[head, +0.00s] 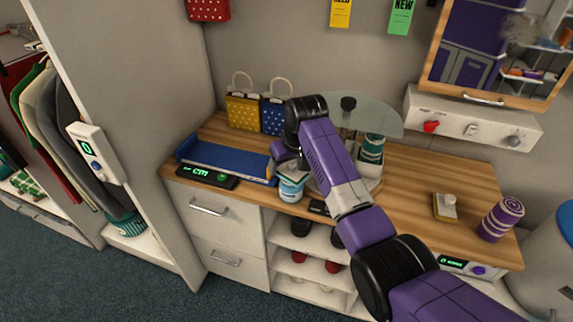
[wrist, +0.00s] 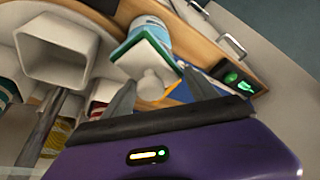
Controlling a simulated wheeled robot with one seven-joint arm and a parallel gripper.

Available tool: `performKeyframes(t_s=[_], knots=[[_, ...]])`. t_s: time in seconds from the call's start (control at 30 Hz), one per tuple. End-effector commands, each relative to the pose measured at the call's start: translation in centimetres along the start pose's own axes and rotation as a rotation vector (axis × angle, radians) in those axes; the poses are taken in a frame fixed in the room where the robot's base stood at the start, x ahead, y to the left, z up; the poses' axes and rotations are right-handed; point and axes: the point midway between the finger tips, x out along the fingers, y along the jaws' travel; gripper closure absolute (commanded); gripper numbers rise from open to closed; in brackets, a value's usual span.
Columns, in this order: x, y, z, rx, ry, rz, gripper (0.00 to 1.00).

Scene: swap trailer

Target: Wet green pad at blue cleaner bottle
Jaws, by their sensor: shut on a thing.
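My gripper (wrist: 160,98) is shut on the white knob of the green pad (wrist: 143,58). In the wrist view the pad shows a pale back and a green edge, and sits tilted between the fingers and a blue-and-white bottle (wrist: 152,32). This seems to be the blue cleaner bottle; in the head view it stands at the counter's front edge (head: 291,189), just below my gripper (head: 287,164). The pad is at or very close to the bottle; I cannot tell whether they touch. My wrist mostly hides the pad in the head view.
A blue tray (head: 228,158) with a green "cm" display (head: 207,177) lies left of the bottle. Behind are yellow (head: 242,112) and blue (head: 274,117) bags. Another knobbed pad (head: 445,207) and a purple striped roll (head: 501,218) are farther right.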

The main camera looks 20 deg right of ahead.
Motion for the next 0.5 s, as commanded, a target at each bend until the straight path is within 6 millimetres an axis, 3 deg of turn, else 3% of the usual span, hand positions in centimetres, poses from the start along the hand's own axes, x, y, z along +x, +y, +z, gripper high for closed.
performKeyframes(t_s=[0.27, 0.5], knots=[[0.0, -0.1, 0.2, 0.000, -0.005, -0.001, 0.65], [-1.5, 0.0, -0.5, 0.000, -0.004, -0.001, 0.65]])
